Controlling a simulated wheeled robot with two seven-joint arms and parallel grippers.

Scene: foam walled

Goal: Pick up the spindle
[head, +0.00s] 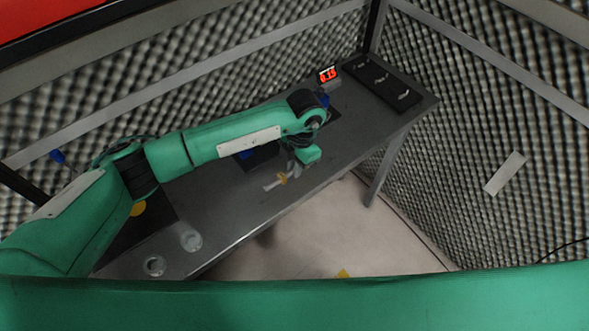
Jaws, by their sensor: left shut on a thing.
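My left arm comes in from the left over the grey metal table (225,215). My left gripper (288,175) points down near the table's front edge, right of the middle. It is shut on a small light-grey elongated piece with a yellow-orange part, which looks like the spindle (271,186). The fingers and wrist hide part of the piece. I cannot tell whether it touches the tabletop. My right gripper is not in view.
A red-lit display (328,75) and a black tray (383,82) with several small parts stand toward the right end. Two clear round dishes, one here (191,240), sit at the near left. Foam walls enclose the table. The middle front tabletop is clear.

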